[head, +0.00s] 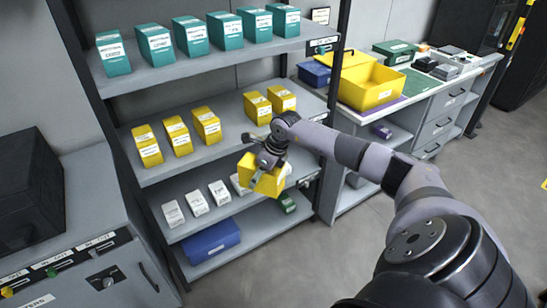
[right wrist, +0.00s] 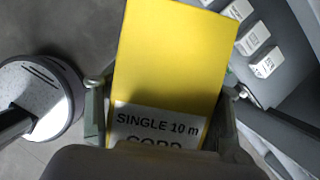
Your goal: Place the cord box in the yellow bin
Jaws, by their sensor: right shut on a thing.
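My right gripper (head: 268,160) is shut on a yellow cord box (head: 262,178) and holds it in front of the shelving unit, by the lower shelves. In the right wrist view the cord box (right wrist: 170,60) fills the middle, with a white label reading "SINGLE 10 m CORD" and the gripper's fingers (right wrist: 162,110) on both sides of it. The yellow bin (head: 370,88) stands open on the workbench at the right, up and to the right of the held box. My left gripper is in neither view.
The shelves hold teal boxes (head: 190,37), more yellow boxes (head: 207,125) and white boxes (head: 197,203). A shelf post (head: 336,100) stands between the shelves and the workbench (head: 430,95). A blue bin (head: 314,73) sits left of the yellow bin. A grey cabinet is at left.

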